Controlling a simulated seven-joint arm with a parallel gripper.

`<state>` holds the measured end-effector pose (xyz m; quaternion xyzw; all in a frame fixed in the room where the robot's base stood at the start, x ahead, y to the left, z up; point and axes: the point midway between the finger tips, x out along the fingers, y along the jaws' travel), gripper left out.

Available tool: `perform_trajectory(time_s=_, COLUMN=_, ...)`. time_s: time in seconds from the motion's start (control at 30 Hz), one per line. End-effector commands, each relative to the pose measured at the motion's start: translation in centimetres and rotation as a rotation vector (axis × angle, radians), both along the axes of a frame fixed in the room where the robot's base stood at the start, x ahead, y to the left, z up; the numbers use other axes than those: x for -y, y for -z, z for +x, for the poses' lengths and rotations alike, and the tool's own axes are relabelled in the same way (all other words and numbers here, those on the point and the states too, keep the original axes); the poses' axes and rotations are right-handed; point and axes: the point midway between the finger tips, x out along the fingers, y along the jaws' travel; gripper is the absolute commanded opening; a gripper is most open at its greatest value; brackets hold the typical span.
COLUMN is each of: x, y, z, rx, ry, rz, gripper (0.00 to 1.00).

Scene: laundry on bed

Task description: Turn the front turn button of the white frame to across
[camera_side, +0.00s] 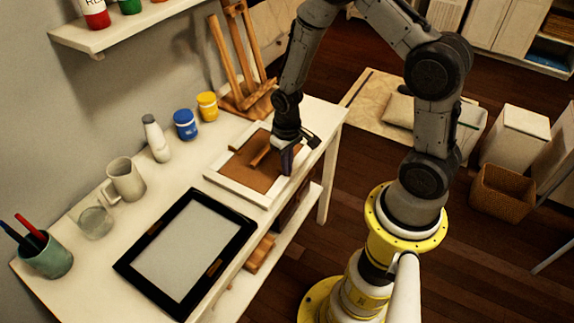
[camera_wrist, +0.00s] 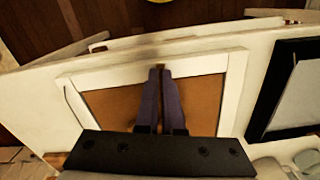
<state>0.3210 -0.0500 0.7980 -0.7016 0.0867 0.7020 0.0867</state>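The white frame (camera_side: 238,190) lies flat on the white table, with a brown back panel (camera_side: 240,170) inside it. In the wrist view the white frame (camera_wrist: 235,95) surrounds the brown panel (camera_wrist: 195,100). My gripper (camera_side: 287,172) points down at the frame's near right side. In the wrist view my gripper's (camera_wrist: 160,70) two dark fingers lie close together, with a narrow gap along them, and their tips are at the frame's bar. The front turn button is not clearly visible there; the fingers hide that spot. I cannot tell whether they touch it.
A raised brown strip (camera_side: 262,155) lies on the panel. A mug (camera_side: 124,180), glass (camera_side: 95,221), bottle (camera_side: 156,140) and paint jars (camera_side: 185,125) line the wall side. A wooden easel (camera_side: 245,55) stands behind.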

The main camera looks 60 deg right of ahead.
Motion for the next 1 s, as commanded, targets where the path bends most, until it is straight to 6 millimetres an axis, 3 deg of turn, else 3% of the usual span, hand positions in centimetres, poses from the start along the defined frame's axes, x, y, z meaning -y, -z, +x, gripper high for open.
perform_trajectory(time_s=0.43, x=0.02, y=-0.06, z=0.11, rx=0.003, ry=-0.228, rz=-0.001, gripper=0.0)
perform_trajectory(time_s=1.0, x=0.01, y=-0.06, z=0.11, rx=0.003, ry=-0.262, rz=-0.001, gripper=0.0)
